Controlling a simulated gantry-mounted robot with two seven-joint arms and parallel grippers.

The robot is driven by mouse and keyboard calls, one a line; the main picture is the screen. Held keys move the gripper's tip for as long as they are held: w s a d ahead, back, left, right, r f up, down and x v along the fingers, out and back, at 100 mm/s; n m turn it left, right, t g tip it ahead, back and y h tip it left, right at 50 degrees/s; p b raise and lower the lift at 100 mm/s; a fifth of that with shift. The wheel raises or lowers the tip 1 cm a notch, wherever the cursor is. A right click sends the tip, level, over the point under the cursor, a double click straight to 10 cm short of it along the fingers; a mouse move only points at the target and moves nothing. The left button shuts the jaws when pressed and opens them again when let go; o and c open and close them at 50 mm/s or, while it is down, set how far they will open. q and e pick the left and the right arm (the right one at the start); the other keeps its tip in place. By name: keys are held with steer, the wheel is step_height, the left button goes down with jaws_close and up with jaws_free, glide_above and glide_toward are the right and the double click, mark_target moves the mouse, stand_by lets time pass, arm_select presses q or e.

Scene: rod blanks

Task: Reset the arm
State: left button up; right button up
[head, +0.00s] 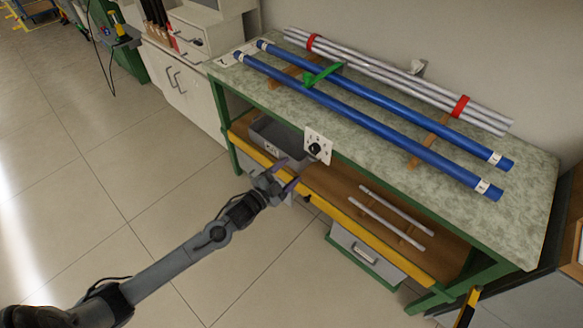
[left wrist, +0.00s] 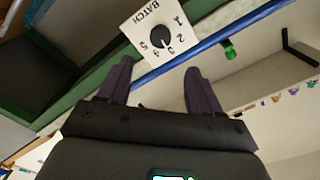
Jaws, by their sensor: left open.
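My left gripper (head: 283,178) is at the end of my left arm, in front of the workbench and over the floor side of its yellow front edge. It is open and empty. In the left wrist view its two dark fingers (left wrist: 163,82) stand apart with nothing between them. Beyond the fingertips is a white dial plate (head: 317,147) with a black knob, fixed at the bench front. In the left wrist view the dial plate (left wrist: 140,28) reads BATCH with numbers around the knob. My right gripper is not in view.
The workbench top (head: 370,115) bears two blue rods (head: 375,118) and a red-banded bundle of silver rods (head: 385,75). A green piece (head: 320,75) sits at the blue rods. The lower shelf holds a grey bin (head: 275,137) and two thin pale rods (head: 388,222). Floor at left is clear.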

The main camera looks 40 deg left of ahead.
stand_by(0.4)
arm_select(q)
steer(key=s+d+r+n+g+p, duration=0.2)
steer(key=s+d+p, duration=0.3)
steer(key=s, duration=0.2)
steer(key=s+d+r+n+g+p, duration=0.1)
steer(key=s+d+n+g+p, duration=0.15)
steer(key=s+d+p, duration=0.45)
steer(key=s+r+n+g+y+p, duration=0.1)
steer(key=s+r+n+g, duration=0.1)
steer(key=s+g, duration=0.45)
steer(key=s+r+n+g+y, duration=0.1)
steer(key=s+r+n+g, duration=0.15)
steer(key=s, duration=0.75)
step_height(320, 180, up, 38)
steer(key=a+p, duration=0.1)
steer(key=p, duration=3.7)
steer(key=shift+f+m+g, duration=0.15)
steer(key=shift+m+g, duration=0.15)
steer(key=shift+g, duration=0.05)
steer(key=shift+s, duration=0.1)
